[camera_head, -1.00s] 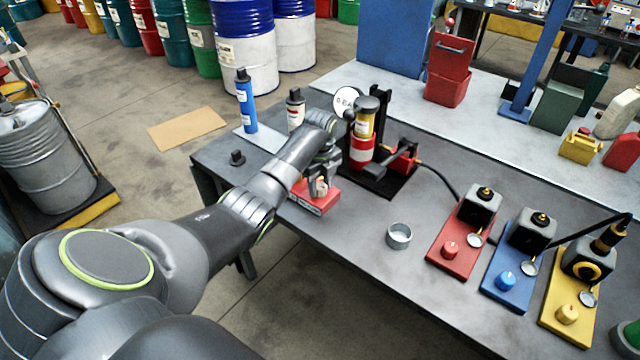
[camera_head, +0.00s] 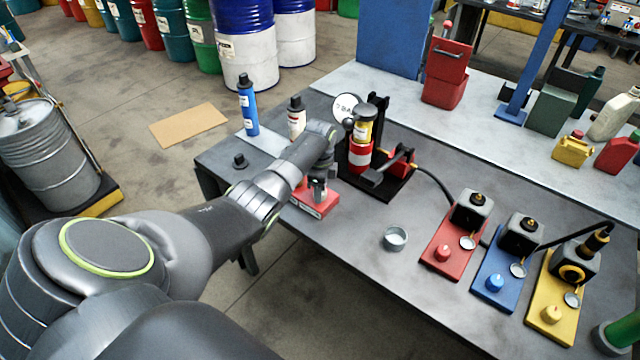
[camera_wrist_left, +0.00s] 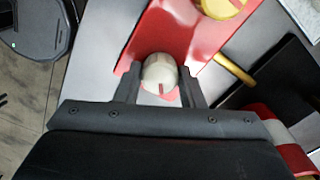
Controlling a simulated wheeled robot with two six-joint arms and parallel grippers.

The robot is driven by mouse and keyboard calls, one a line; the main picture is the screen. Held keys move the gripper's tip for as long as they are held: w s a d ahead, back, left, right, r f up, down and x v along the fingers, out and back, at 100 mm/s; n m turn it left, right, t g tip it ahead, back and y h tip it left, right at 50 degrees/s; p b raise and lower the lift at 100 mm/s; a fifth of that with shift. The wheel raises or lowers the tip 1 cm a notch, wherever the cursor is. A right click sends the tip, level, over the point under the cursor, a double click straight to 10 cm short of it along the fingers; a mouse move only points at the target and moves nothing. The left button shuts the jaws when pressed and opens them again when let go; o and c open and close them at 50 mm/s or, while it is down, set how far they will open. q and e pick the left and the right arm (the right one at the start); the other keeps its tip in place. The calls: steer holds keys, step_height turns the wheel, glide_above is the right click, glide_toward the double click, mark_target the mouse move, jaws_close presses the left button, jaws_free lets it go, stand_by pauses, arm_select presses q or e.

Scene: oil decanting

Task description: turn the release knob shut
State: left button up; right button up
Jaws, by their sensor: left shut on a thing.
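The release knob (camera_wrist_left: 160,72) is a pale, rounded knob with a red mark, on a red block (camera_wrist_left: 180,30) in the left wrist view. In the head view the red block (camera_head: 316,208) lies on the grey workbench beside the press, and the knob is mostly hidden by my gripper. My left gripper (camera_head: 318,190) reaches down over the block from above. In the left wrist view its two fingers (camera_wrist_left: 159,85) stand on either side of the knob, shut on it. My right gripper is in neither view.
The press with a red-and-white cylinder (camera_head: 360,155) stands just right of my gripper. A white-labelled bottle (camera_head: 297,122) and blue bottle (camera_head: 248,110) stand behind. A small metal cup (camera_head: 395,239) and red, blue and yellow stations (camera_head: 548,315) are to the right.

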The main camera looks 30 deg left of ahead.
arm_select(q)
steer(key=n+p, duration=0.2)
steer(key=n, duration=0.3)
steer(key=shift+r+n, duration=0.15)
steer(key=shift+n, duration=0.15)
steer(key=shift+n+p, duration=0.7)
steer(key=shift+n, duration=1.6)
steer(key=o, duration=1)
steer(key=shift+r, duration=0.25)
step_height(320, 180, up, 17)
steer(key=shift+f+b, duration=0.15)
steer(key=shift+b, duration=0.65)
steer(key=shift+f, duration=0.1)
